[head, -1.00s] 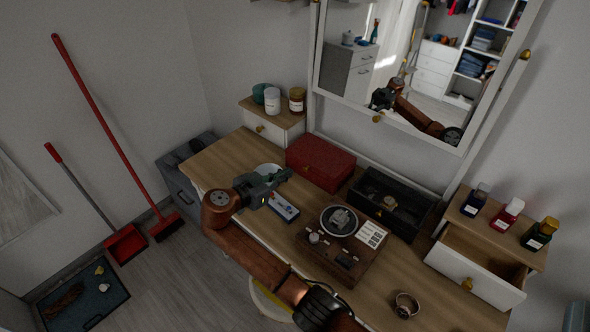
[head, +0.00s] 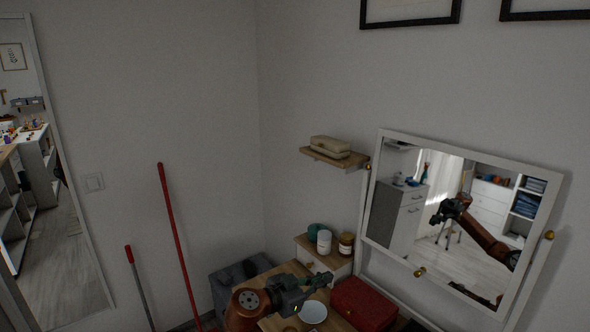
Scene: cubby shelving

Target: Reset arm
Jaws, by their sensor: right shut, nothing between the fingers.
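My right gripper (head: 318,281) shows at the bottom middle of the head view, over the back left part of the wooden dressing table (head: 278,321). Its fingers are shut with nothing between them. My copper-coloured arm comes up from the bottom edge. A white bowl (head: 313,313) is just below the gripper in the picture. A red box (head: 364,303) is to the right of the gripper. My left gripper is not in view.
A tilting mirror (head: 458,215) stands at the right and reflects my arm. Jars (head: 324,242) stand on a small raised shelf behind the gripper. A wall shelf (head: 334,157) hangs above. Red-handled tools (head: 177,235) lean at the left.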

